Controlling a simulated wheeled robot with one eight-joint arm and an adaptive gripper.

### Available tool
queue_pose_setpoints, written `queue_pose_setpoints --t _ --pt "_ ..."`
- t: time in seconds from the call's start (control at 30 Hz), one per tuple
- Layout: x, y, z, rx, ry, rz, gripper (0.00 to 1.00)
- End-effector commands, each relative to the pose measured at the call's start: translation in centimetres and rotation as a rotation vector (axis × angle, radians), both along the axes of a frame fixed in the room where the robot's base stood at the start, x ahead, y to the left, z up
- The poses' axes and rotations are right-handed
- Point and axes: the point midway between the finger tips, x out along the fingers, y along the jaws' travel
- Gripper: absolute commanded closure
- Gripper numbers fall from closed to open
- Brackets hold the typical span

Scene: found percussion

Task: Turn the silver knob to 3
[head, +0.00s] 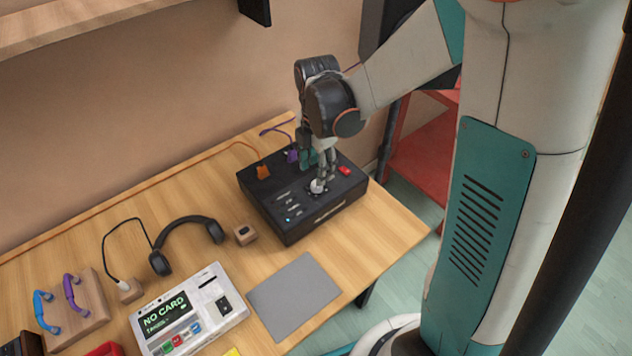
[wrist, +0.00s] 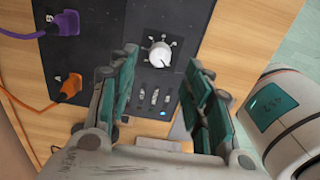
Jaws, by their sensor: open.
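The silver knob (wrist: 159,54) sits on top of the black box, with a ring of small marks around it. In the wrist view it lies ahead of and between the fingers of my gripper (wrist: 167,60), which are spread open and empty. I see bare panel on both sides of the knob, so no touch shows. In the head view my gripper (head: 325,176) points down over the black box (head: 285,220), and the knob (head: 318,186) shows just below the fingertips. The numbers and the knob's pointer are too small to read.
An orange plug (head: 263,172) and a purple plug (head: 292,156) with cables sit at the box's far side. A red button (head: 344,171) is near the knob. Headphones (head: 187,232), a grey mat (head: 294,296) and a card device (head: 188,315) lie on the table.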

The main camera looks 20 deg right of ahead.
Motion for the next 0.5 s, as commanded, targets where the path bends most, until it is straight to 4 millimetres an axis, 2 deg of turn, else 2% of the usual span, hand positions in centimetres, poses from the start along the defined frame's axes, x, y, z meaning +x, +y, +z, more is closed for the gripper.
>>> queue_pose_setpoints --t 0.03,0.2,0.33,0.5 --pt "0.1 0.0 -1.3 0.000 0.000 0.000 0.55" --pt "0.0 0.0 -3.8 0.000 0.000 0.000 0.55" --pt "0.0 0.0 -4.9 0.000 0.000 -0.001 0.55" --pt "0.0 0.0 -5.4 0.000 0.000 -0.001 0.55"
